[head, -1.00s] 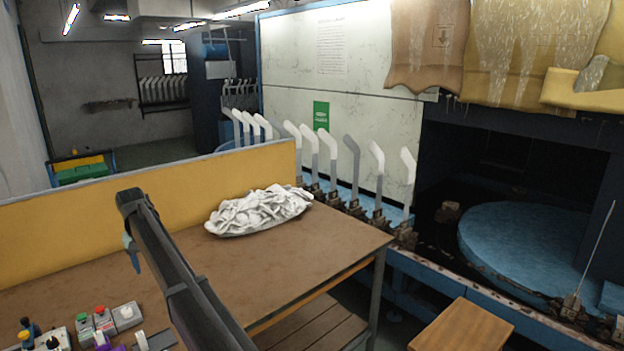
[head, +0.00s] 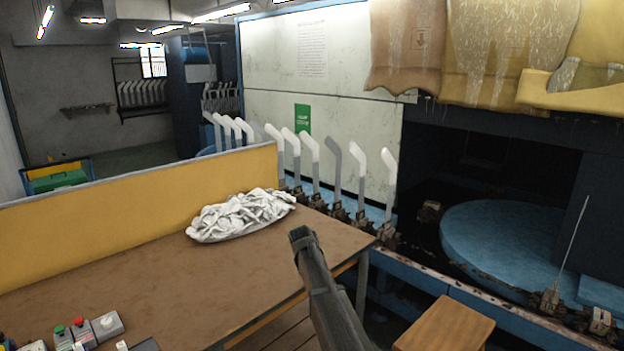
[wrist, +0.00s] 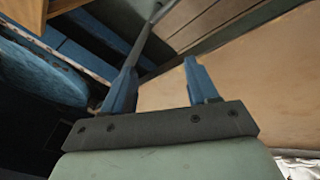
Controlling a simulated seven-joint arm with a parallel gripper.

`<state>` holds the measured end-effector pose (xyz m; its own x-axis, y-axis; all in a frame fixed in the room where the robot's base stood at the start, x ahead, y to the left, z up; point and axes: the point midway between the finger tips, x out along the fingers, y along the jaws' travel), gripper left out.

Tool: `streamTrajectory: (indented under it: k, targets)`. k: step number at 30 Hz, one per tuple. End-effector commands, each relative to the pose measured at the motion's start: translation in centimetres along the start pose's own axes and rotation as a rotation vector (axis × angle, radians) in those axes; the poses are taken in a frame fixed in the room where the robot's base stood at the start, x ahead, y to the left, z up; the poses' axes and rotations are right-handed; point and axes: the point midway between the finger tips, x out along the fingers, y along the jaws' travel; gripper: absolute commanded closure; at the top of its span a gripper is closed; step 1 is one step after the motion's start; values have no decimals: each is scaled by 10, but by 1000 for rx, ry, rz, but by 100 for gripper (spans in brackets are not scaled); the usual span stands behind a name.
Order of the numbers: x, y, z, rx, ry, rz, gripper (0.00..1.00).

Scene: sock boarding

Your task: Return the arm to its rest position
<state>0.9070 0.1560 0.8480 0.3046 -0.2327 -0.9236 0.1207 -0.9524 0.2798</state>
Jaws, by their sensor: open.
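My arm (head: 330,292) reaches up from the bottom of the head view, and its dark end stands in front of the table's right edge. My gripper shows in the wrist view (wrist: 157,80), with two blue fingers spread apart and nothing between them. In the head view the fingers are hidden. A pile of white socks (head: 240,215) lies on the brown table (head: 180,275), to the left of my arm and apart from it. A corner of the white pile also shows at the lower right of the wrist view (wrist: 302,166).
A yellow panel (head: 130,193) runs along the table's back. A row of upright sock forms (head: 335,170), most with white tops, stands behind the table. A blue round platform (head: 510,240) is at right. A wooden stool (head: 445,325) and a control box (head: 105,325) are near the front.

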Motion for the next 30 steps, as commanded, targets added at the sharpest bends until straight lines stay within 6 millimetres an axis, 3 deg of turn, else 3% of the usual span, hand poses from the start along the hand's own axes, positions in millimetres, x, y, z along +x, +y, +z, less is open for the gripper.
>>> streamTrajectory:
  k: [1,3,5,11,18,24,30]
  targets:
    - [12,22,18,18,-4,16,41]
    - [30,45,36,37,-11,34,41]
    - [49,53,57,42,-32,37,41]
    - [108,42,125,31,-120,8,41]
    - [170,29,221,21,-237,-35,41]
    - [209,18,305,20,-336,-73,41]
    - [237,7,391,21,-434,-112,41]
